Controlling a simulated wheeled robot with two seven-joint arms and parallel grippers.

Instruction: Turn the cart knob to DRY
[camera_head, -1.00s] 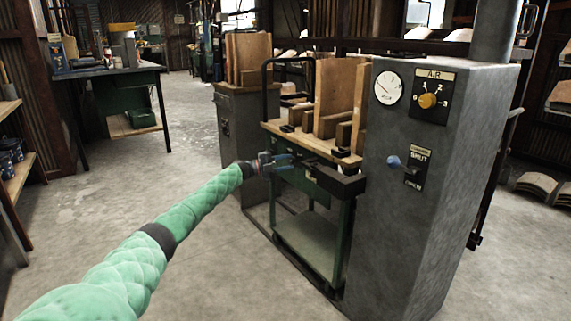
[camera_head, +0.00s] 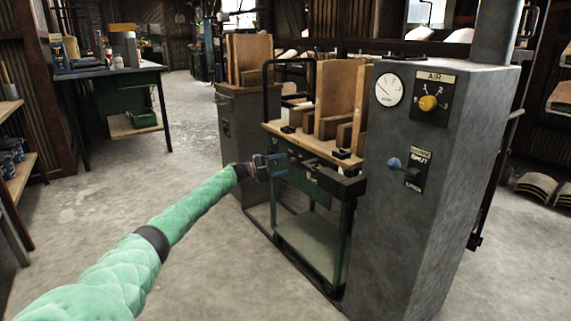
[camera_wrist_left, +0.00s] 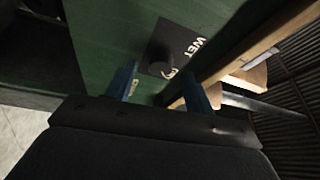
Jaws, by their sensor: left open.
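The cart (camera_head: 305,243) is green with a wooden top and stands left of the grey cabinet. In the left wrist view, a dark round knob (camera_wrist_left: 160,55) sits on a black plate (camera_wrist_left: 183,48) on the cart's green face (camera_wrist_left: 105,30). The plate reads "WET"; the DRY marking and the knob's pointer cannot be made out. My left gripper (camera_head: 281,165) is in front of the cart's near face, below its top. In the left wrist view, its two blue fingers (camera_wrist_left: 159,87) are apart and empty, with the knob beyond and between them. My right gripper is not in view.
The grey cabinet (camera_head: 425,235) carries a gauge (camera_head: 389,89), a yellow AIR knob (camera_head: 428,103) and a lever with a blue ball (camera_head: 394,163). A dark block (camera_head: 342,185) juts from the cart's near edge. Wooden boards (camera_head: 328,95) stand on top.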

